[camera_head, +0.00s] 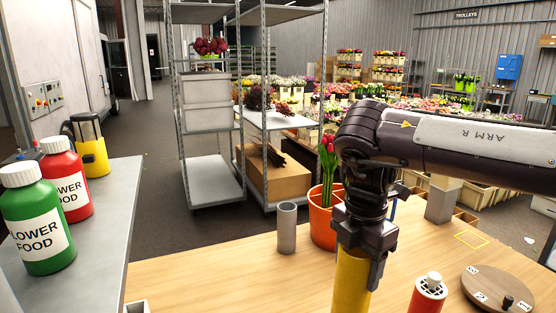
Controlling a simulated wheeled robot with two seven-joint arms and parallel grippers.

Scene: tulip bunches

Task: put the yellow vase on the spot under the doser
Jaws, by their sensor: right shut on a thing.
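My right gripper (362,252) comes in from the right and points down at the wooden table. It is shut on the yellow vase (352,283), a plain upright cylinder. The gripper hides the vase's top, and the picture's lower edge cuts off its base, so I cannot tell whether it touches the table. A yellow device with a dark-topped clear container (92,148), which looks like the doser, stands on the grey counter at the left. The spot under it is not clear to see. My left gripper is not in view.
An orange pot with red tulips (322,226) and a grey cylinder (287,228) stand behind the vase. A red canister (428,296) and round wooden disc (478,281) are to its right. A yellow outlined square (471,240) is empty. Green (38,228) and red (66,185) bottles occupy the counter.

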